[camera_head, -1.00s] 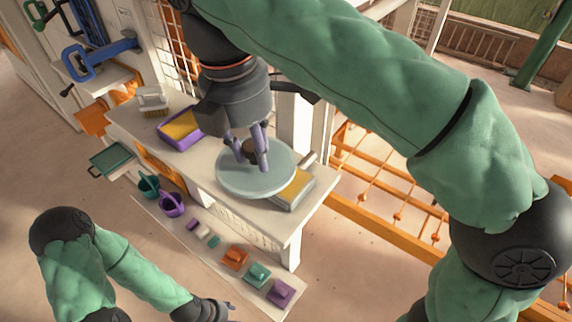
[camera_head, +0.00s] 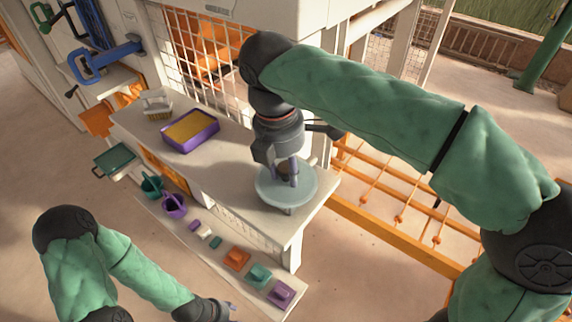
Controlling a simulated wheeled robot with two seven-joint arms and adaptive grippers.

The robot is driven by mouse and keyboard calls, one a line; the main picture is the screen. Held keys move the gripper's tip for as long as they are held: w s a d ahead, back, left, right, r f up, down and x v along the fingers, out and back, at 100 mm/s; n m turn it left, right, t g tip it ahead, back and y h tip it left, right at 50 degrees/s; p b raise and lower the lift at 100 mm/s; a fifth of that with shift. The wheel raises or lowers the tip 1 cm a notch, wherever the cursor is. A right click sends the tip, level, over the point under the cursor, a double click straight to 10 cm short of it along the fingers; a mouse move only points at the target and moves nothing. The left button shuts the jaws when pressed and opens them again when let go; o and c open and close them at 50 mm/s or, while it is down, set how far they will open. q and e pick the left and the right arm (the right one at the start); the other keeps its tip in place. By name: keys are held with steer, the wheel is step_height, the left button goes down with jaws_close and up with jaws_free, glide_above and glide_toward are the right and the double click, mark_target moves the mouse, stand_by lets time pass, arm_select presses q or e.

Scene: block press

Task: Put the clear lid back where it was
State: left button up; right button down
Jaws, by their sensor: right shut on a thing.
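The clear lid (camera_head: 300,197) is a round, pale, see-through disc at the right end of the white bench. My right gripper (camera_head: 288,174) points down and is shut on the dark knob in the lid's middle. The lid looks level. A small grey part (camera_head: 287,211) shows below its front edge; the rest is hidden by the lid and gripper, and I cannot tell whether they touch.
On the bench are a purple tray with yellow filling (camera_head: 190,131) and a white brush-like thing (camera_head: 158,104). The bench middle is clear. A wire grid (camera_head: 195,65) stands behind.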

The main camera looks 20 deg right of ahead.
mark_target(280, 169)
steer(key=c, duration=0.9)
jaws_free()
steer(key=shift+f, duration=0.1)
steer(key=shift+o, duration=0.2)
step_height(280, 169, up, 12)
steer(key=a, duration=0.1)
steer(key=shift+s+a, duration=0.2)
steer(key=shift+s, duration=0.05)
